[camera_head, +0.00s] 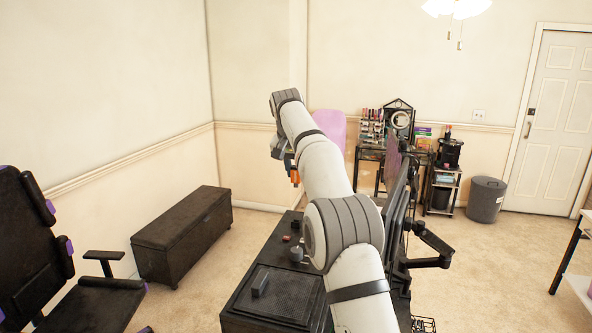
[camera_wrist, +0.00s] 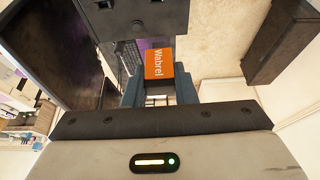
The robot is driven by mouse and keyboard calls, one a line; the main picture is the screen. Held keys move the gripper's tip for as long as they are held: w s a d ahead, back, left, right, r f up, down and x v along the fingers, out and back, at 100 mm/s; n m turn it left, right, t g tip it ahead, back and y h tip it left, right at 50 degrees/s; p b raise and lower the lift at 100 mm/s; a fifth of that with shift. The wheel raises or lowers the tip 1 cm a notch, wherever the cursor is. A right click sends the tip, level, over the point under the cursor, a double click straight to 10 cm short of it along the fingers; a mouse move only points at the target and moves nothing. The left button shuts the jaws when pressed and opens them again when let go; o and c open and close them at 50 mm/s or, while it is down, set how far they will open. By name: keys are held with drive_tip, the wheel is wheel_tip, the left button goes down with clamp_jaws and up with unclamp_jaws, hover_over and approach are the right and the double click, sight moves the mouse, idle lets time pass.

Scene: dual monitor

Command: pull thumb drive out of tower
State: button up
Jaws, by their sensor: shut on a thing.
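My gripper (camera_head: 290,165) is raised at the end of my outstretched arm, above the dark furniture in the head view. In the wrist view its two fingers (camera_wrist: 160,92) are shut on an orange thumb drive (camera_wrist: 159,65) with "Wabrel" printed on it. The drive also shows as a small orange patch in the head view (camera_head: 295,177). A dark panel (camera_wrist: 120,18) with small openings, which looks like part of the tower, lies just beyond the drive in the wrist view.
A black mesh-topped unit (camera_head: 280,295) with small items on it stands below my arm. Monitors (camera_head: 397,215) stand close to its right. A dark chest (camera_head: 185,230) and a black chair (camera_head: 60,260) are at left.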

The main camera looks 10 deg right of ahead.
drive_tip(key=shift+r+p, duration=1.1)
